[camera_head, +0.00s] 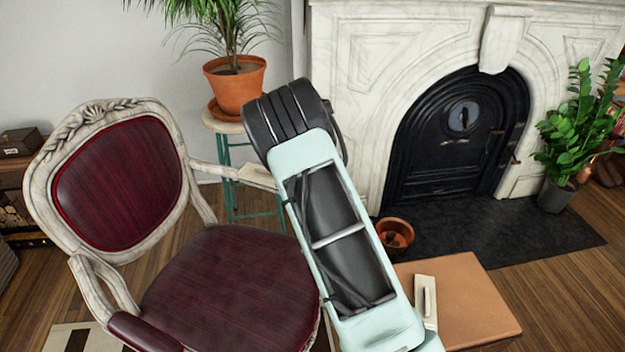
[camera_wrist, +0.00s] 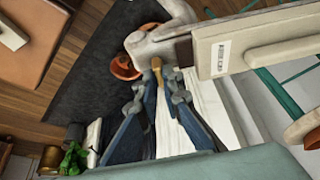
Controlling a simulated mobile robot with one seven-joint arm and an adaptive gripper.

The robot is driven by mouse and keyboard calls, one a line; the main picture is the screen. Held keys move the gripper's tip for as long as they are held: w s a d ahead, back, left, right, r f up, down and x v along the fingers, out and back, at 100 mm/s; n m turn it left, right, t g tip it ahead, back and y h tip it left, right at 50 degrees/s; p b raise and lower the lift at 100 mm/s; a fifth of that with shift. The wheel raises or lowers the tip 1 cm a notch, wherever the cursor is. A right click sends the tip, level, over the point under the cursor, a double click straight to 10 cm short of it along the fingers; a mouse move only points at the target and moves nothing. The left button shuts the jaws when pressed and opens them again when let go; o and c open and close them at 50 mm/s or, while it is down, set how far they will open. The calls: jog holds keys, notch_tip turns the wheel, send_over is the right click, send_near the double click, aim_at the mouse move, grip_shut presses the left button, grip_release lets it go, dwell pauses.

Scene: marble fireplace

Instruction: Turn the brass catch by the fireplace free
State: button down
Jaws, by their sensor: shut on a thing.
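In the wrist view my gripper (camera_wrist: 158,82) reaches up from the bottom with its blue-grey fingers closing around a slim brass-coloured piece. I take this piece to be the brass catch (camera_wrist: 157,67). It stands upright between the fingertips, close to the rounded end of a pale carved chair arm (camera_wrist: 160,42). What the catch is fixed to is hidden. In the head view my own arm covers the gripper and the catch. The black arched fireplace (camera_head: 455,135) stands behind, to the right.
A labelled cream piece with a bar handle (camera_wrist: 222,48) lies beside the fingertips. A red chair (camera_head: 225,285) stands left, and a potted plant (camera_head: 235,90) on a stool behind it. A terracotta bowl (camera_head: 394,236) is on the dark hearth (camera_head: 490,235). A tan-topped table (camera_head: 465,300) is in front.

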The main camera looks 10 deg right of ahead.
dwell(0.5)
jog(key=c, duration=2.1)
grip_release()
jog(key=v, duration=1.2)
jog(key=shift+w, duration=0.1)
jog(key=shift+r, duration=0.1)
